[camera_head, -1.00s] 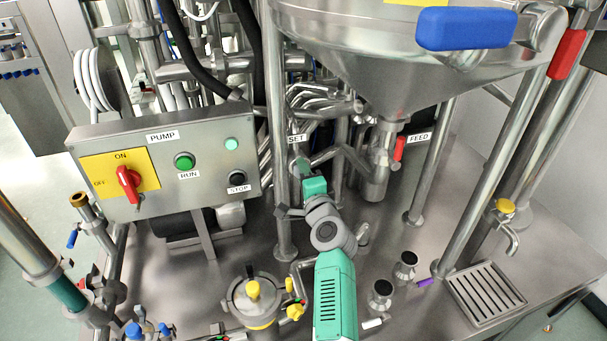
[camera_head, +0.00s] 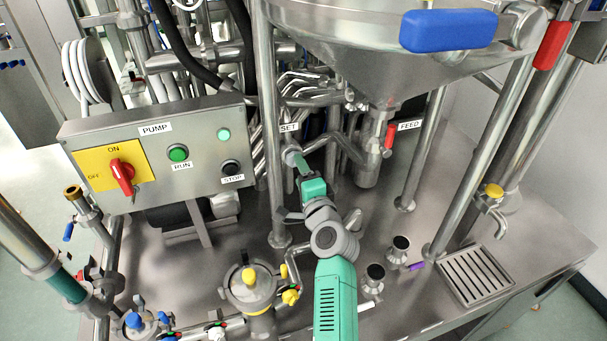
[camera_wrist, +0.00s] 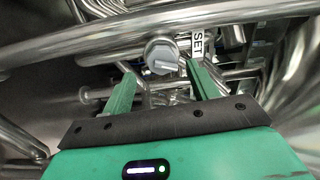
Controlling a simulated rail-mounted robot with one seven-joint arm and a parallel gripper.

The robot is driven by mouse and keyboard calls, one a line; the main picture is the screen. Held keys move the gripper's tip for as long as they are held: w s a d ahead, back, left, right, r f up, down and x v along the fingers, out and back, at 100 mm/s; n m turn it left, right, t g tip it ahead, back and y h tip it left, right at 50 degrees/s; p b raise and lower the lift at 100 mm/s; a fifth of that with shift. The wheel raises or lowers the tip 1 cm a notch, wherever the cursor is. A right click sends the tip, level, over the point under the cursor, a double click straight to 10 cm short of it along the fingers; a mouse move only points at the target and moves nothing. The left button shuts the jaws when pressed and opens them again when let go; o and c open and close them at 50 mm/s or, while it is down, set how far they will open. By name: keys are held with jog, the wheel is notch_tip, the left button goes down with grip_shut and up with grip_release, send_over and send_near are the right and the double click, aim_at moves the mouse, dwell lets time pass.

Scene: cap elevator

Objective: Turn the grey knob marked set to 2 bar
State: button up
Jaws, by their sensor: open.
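The grey knob (camera_wrist: 162,56) shows in the wrist view as a round metal face with a raised bar across it. The label SET (camera_wrist: 199,43) is just to its right; the same label shows in the head view (camera_head: 288,128). My gripper (camera_wrist: 160,74) is open, one green finger to the lower left of the knob and one to its lower right. The knob appears ahead of the gap between the fingertips, and I see nothing held. In the head view my gripper (camera_head: 300,163) points up toward the area below the label. No bar scale is readable.
Metal pipes (camera_wrist: 100,40) run close around the knob. A vertical post (camera_head: 268,130) stands left of my gripper, with the PUMP box (camera_head: 205,140) beyond it. The steel hopper (camera_head: 370,60) hangs above right, by the FEED label (camera_head: 410,125).

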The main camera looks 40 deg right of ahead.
jog(key=v, duration=0.3)
jog(key=shift+s+a, duration=0.2)
jog(key=shift+s, duration=0.2)
